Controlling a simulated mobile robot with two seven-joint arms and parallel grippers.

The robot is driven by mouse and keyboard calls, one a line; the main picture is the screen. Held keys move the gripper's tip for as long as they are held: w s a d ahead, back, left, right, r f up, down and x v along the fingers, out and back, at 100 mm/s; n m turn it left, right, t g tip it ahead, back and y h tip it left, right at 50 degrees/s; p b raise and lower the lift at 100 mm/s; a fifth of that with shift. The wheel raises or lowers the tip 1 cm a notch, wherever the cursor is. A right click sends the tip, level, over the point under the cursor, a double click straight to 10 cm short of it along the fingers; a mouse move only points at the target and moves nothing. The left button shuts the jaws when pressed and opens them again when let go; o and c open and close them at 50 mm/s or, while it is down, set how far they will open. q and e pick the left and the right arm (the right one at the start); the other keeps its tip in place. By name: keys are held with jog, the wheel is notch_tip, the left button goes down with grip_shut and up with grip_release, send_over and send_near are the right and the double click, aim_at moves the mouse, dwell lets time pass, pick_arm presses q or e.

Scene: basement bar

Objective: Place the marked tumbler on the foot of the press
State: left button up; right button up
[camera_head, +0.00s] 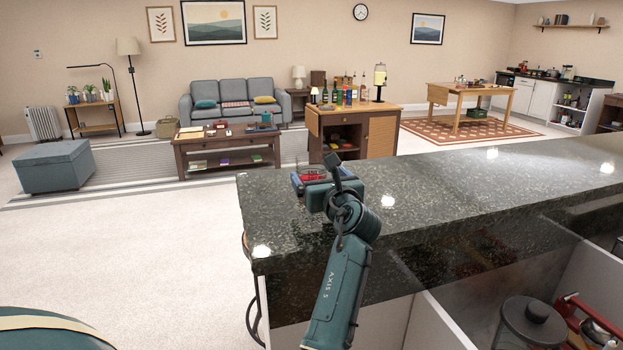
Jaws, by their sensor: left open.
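My left gripper (322,188) is over the near left end of the dark stone bar counter (440,195), seen from behind. It is open, but its wrist hides most of the fingers and the space between them. A small red and blue item (311,174) shows just beyond the gripper at the counter's far edge. I cannot tell whether it is the marked tumbler or part of the press, or whether the gripper touches it. No tumbler mark and no press foot can be made out. My right gripper is not in view.
The counter right of my arm is bare. Below it, open compartments hold a dark lidded container (532,322) and a red-handled item (590,318). Beyond the counter stands a wooden cabinet (382,131) with bottles on top. Open carpet (150,250) lies to the left.

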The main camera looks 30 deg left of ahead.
aim_at(316, 170)
pick_arm(q)
jog(key=x, duration=0.4)
jog(key=shift+w+a+r, duration=0.2)
jog(key=shift+a+r, duration=0.05)
jog(key=shift+a, duration=0.05)
jog(key=c, duration=1.2)
jog(key=shift+c, duration=0.9)
jog(key=shift+r, duration=0.15)
